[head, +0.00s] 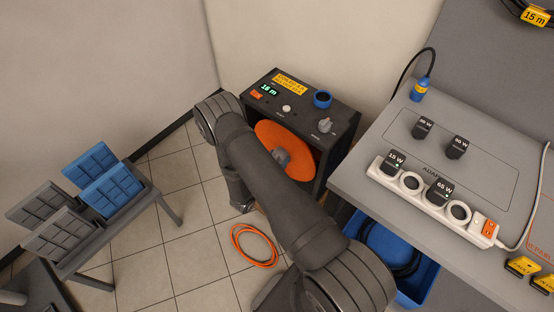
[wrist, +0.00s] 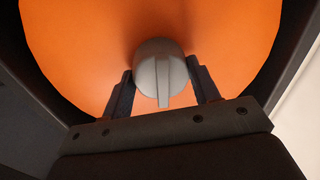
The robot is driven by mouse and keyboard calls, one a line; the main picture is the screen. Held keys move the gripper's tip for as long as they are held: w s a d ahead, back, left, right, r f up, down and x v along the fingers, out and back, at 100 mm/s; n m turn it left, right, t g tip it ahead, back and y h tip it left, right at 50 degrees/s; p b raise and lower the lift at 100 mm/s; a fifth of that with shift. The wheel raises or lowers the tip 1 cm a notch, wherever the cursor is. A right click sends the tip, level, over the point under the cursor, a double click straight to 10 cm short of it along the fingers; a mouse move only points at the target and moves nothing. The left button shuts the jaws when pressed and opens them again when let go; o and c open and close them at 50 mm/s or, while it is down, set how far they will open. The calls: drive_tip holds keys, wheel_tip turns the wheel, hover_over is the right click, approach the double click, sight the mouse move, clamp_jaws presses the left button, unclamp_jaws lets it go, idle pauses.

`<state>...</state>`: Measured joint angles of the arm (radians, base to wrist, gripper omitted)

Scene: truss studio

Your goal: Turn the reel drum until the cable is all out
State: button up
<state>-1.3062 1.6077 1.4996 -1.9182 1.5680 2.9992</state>
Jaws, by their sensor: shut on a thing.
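The reel drum (head: 266,133) is a round orange disc set in the open front of a dark cabinet (head: 345,125). It fills most of the wrist view (wrist: 90,45). A grey knob (wrist: 158,75) with a raised bar sits on the drum. My gripper (wrist: 160,88) is shut on this knob, with one finger on each side. In the head view my gripper (head: 283,157) is at the drum's face, and my arm hides part of the drum. An orange cable (head: 255,262) lies in loose loops on the floor in front of the cabinet. A green display on the cabinet top reads 16 m (head: 269,90).
The cabinet top has a blue ring (head: 322,99), a white button (head: 286,108) and a grey dial (head: 325,125). A grey bench (head: 360,185) with a power strip (head: 410,205) stands right, above a blue bin (head: 425,275). A rack of panels (head: 110,185) stands left.

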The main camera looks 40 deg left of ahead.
drive_tip(key=o, duration=1.4)
drive_tip(key=shift+n, duration=0.3)
